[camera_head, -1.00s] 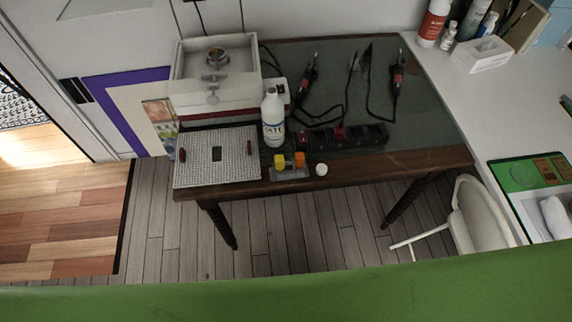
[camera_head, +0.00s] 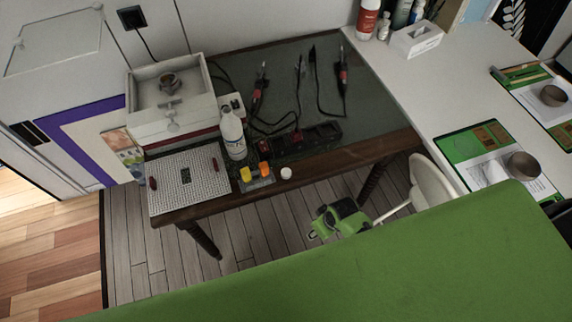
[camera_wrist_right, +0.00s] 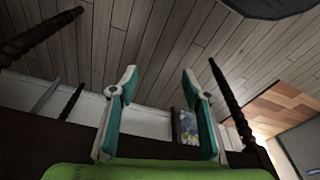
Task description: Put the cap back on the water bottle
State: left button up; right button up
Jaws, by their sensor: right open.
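The white water bottle (camera_head: 234,138) stands upright on the dark table, just behind and right of the perforated white board. A small round white piece, which looks like the cap (camera_head: 286,173), lies near the table's front edge, right of the bottle and apart from it. A green and dark gripper, apparently my right one (camera_head: 318,231), is beyond the table's front edge, lower right of the cap. In the right wrist view my right gripper (camera_wrist_right: 158,78) has its teal-padded fingers wide apart with nothing between them. My left gripper is not in view.
The dark table (camera_head: 340,152) carries a white box (camera_head: 170,128), the perforated board (camera_head: 190,200), yellow and orange pieces (camera_head: 255,173) beside the cap, and a black power strip (camera_head: 315,136) with cabled tools. A white chair (camera_head: 432,185) stands at the table's right front.

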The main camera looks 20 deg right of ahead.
jog(key=w+a+r+n+p, duration=0.1)
jog(key=w+r, duration=0.3)
jog(key=r, duration=0.6)
jog(key=w+a+r+n+y+p, duration=0.1)
jog(key=w+r+n+p, duration=0.1)
jog(key=r, duration=0.8)
jog(key=w+a+r+n+p, duration=0.1)
jog(key=w+r, duration=0.4)
jog(key=r, duration=0.5)
jog(key=shift+w+a+r+n+y+p, duration=0.2)
jog(key=shift+w+r+n+y+p, duration=0.15)
jog(key=shift+n, duration=0.35)
jog(key=shift+f, duration=0.15)
send_over(286, 173)
jog(key=s+d, duration=0.2)
jog(key=x, duration=0.2)
jog(key=d+x, duration=0.1)
jog(key=x, duration=0.2)
jog(key=s+x, duration=0.1)
jog(key=x, duration=0.2)
jog(key=shift+d+f+p, duration=0.2)
jog(key=shift+p, duration=0.1)
